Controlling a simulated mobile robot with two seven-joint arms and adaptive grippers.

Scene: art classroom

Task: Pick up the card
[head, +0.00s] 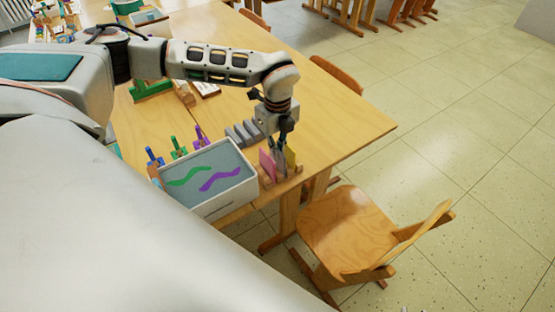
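A pink card (267,166) and a yellow card (291,157) stand upright in a small wooden holder (284,179) near the table's front corner. My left gripper (279,162) points down between or just behind the two cards. Its fingers are small and dark here, and I cannot tell their gap or whether they touch a card. The fingers and cards partly overlap in the view. My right gripper is not in view.
A white-walled box (235,199) with green and purple wavy strips stands left of the holder. A grey stepped rack (240,134) and small blue, green and purple pieces (178,148) are behind it. A wooden chair (345,228) stands before the table (345,125), whose right part is clear.

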